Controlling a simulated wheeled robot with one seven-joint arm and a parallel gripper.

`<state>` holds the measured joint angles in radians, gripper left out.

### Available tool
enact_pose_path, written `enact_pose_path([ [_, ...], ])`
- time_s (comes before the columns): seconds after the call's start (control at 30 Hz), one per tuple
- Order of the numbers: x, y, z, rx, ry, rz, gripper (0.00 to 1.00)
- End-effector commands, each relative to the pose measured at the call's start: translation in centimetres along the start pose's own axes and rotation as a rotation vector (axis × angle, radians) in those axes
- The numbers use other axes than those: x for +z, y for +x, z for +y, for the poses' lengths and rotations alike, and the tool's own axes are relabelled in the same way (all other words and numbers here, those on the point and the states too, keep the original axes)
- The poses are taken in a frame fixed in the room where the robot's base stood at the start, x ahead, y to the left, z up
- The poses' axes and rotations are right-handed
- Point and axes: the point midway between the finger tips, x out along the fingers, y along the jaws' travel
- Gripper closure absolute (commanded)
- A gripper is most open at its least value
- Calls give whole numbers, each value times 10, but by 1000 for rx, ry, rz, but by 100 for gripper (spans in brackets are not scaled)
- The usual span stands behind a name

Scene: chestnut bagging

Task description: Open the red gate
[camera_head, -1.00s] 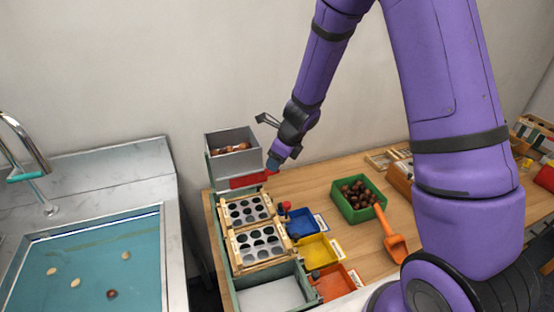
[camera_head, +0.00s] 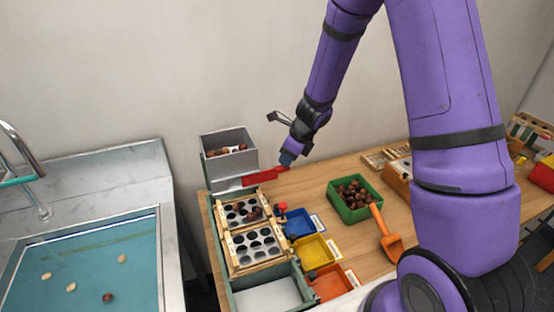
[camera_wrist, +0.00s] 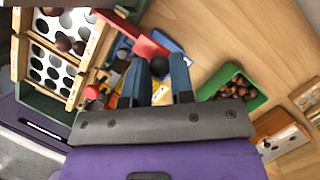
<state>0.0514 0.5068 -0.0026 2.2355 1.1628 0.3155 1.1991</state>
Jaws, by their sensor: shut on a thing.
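The red gate (camera_head: 262,177) is a flat red bar below the grey hopper (camera_head: 238,168), sticking out to the right of it. It also shows in the wrist view (camera_wrist: 132,36), running toward my fingers. My gripper (camera_head: 286,160) is at the gate's right end. In the wrist view my gripper (camera_wrist: 159,78) is shut on the gate's dark knob (camera_wrist: 159,65), between the two blue fingers. Chestnuts (camera_head: 225,151) lie in the hopper. A few chestnuts (camera_head: 254,213) are on the upper perforated tray (camera_head: 228,207) below the gate.
A lower perforated tray (camera_head: 232,258) stands in front. Blue (camera_head: 300,224), yellow (camera_head: 316,252) and orange (camera_head: 330,284) bins stand to its right. A green box (camera_head: 334,200) of chestnuts and an orange scoop (camera_head: 392,246) are farther right. A sink (camera_head: 90,262) is at left.

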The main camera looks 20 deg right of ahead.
Motion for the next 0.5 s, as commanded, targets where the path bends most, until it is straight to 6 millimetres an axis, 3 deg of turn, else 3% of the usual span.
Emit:
enact_pose_path([
  [0.27,-1,0,-1,1,-2,-1,100],
  [0.3,-1,0,-1,1,-1,-1,68],
  [0.37,0,0,-1,1,-1,-1,55],
  [0.5,-1,0,-1,1,-1,-1,52],
])
